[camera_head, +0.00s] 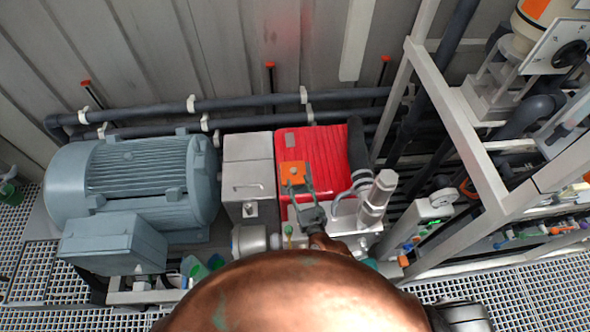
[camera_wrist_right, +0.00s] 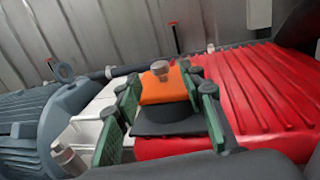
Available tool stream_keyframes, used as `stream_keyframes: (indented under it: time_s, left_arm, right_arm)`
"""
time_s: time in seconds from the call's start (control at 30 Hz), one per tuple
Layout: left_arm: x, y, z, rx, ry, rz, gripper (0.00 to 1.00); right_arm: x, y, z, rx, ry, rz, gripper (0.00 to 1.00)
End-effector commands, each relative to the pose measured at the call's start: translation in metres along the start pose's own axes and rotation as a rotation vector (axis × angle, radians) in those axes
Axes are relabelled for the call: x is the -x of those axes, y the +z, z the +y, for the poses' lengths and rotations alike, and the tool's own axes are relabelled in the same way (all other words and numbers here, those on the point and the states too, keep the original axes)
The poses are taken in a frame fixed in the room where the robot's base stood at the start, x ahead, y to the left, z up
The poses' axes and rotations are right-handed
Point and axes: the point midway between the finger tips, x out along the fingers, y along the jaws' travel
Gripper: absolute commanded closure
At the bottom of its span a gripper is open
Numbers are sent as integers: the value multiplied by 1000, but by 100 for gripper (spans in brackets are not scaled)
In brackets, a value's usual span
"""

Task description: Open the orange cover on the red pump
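The red pump (camera_head: 325,148) is a ribbed red block in the middle of the head view, and it fills the right side of the wrist view (camera_wrist_right: 255,95). The small orange cover (camera_head: 293,168) sits on its left part. In the wrist view the orange cover (camera_wrist_right: 160,88) is ahead of my right gripper (camera_wrist_right: 163,88), with a rounded knob at its far edge. The two green-padded fingers are spread, one at each side of the cover. I cannot tell whether they touch it. A dark grey surface (camera_wrist_right: 168,121) shows just below the cover. My left gripper is not in view.
A large blue-grey motor (camera_head: 130,180) and a grey housing (camera_head: 248,170) stand left of the pump. Dark pipes (camera_head: 245,104) run along the wall behind. A pale metal frame (camera_head: 460,130) and a silver cylinder (camera_head: 377,198) stand to the right.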

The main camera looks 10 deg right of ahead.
Motion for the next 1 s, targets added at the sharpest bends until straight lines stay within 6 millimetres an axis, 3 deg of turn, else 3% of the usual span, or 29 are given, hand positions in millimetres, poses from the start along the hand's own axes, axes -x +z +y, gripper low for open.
stream_keyframes:
  time_s: [0.13,0.3,0.5,0.67,1.0]
  left_arm:
    - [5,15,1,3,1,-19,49]
    - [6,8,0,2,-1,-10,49]
    - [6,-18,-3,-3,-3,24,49]
    - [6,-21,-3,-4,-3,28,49]
    - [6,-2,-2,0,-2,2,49]
  right_arm:
    - [-26,2,1,0,1,-1,63]
    - [-44,1,0,0,-1,0,63]
    - [-50,0,-1,-2,-3,2,63]
    - [-49,0,-2,-2,-4,1,63]
    - [-49,0,-2,-2,-4,1,86]
